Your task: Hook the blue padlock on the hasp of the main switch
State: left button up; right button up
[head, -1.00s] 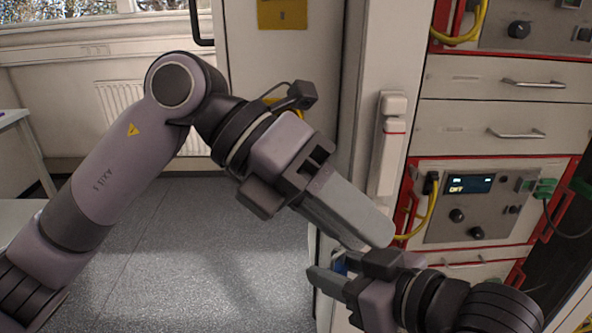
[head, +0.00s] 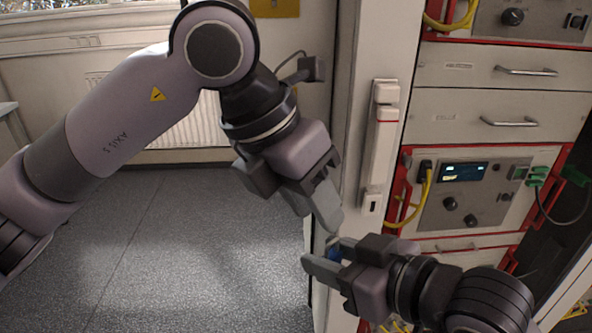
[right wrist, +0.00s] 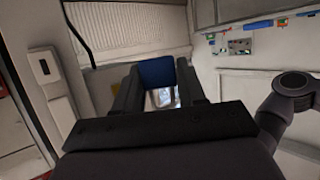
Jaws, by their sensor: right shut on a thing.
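My right gripper (head: 322,262) is shut on the blue padlock (head: 333,252) at the lower middle of the head view, beside the cabinet edge. In the right wrist view, the padlock's blue body (right wrist: 155,70) sits between the two dark fingers, with pale metal below it.
The cabinet stands on the right, with a pale door handle (head: 380,140), drawers (head: 495,112) and a red-framed instrument with a small display (head: 463,172). A yellow cable (head: 422,200) hangs from it. Open grey floor (head: 180,250) lies to the left.

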aim_at(335, 240)
pick_arm(q)
jog(key=x, duration=0.5)
jog(key=shift+d+f, duration=0.2)
jog(key=shift+f, duration=0.2)
jog(key=shift+c, duration=0.3)
grip_shut()
pick_arm(e)
jog(key=o, duration=1.2)
